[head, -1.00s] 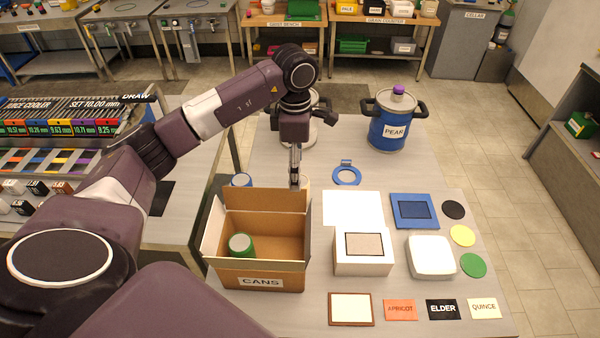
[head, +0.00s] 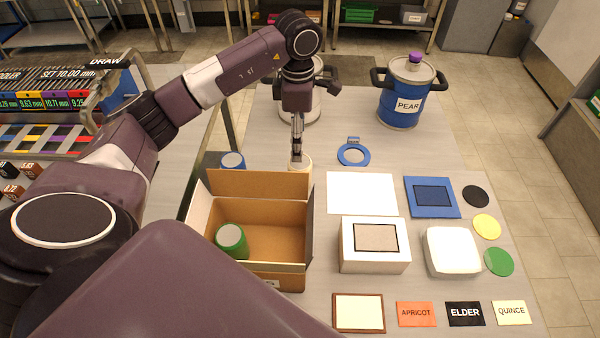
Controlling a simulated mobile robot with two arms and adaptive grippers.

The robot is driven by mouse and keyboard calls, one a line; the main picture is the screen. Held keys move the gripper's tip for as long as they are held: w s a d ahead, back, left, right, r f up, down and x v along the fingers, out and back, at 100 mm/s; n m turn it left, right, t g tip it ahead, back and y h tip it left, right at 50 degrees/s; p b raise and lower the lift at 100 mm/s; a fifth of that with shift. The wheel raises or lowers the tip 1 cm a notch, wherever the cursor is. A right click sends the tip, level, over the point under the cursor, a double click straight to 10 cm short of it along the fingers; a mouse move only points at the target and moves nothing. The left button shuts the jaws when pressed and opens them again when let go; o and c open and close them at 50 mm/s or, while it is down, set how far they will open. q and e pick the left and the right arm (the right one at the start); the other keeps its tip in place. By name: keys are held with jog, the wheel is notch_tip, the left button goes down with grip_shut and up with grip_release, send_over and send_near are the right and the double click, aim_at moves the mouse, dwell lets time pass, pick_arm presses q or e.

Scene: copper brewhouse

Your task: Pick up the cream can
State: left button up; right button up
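The cream can (head: 300,164) stands on the table just behind the cardboard box, its lower part hidden by the box's raised back flap. My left gripper (head: 297,155) points down from above, with its fingertips at the can's top. The fingers are seen nearly edge-on, so whether they are open or shut, or touch the can, cannot be told. My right gripper is out of view.
The open cardboard box (head: 262,281) holds a green can (head: 231,241). A blue can (head: 232,161) stands behind it at left. A blue ring stand (head: 353,154), blue PEAR vessel (head: 405,92) and white block (head: 373,260) stand to the right.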

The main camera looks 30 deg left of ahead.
pick_arm(q)
jog(key=shift+w+a+f+b, duration=0.1)
jog(key=shift+f+b, duration=0.25)
jog(key=shift+f, duration=0.65)
notch_tip(320, 180, down, 2)
jog(key=shift+f+p, duration=0.1)
jog(key=shift+p, duration=0.4)
jog(key=f, duration=0.1)
jog(key=f+p, duration=0.1)
jog(key=f, duration=0.1)
jog(key=f+p, duration=0.1)
jog(key=shift+d+f, duration=0.25)
jog(key=shift+f, duration=0.3)
jog(key=shift+c, duration=0.5)
jog(key=c, duration=1.3)
jog(key=shift+c, duration=0.5)
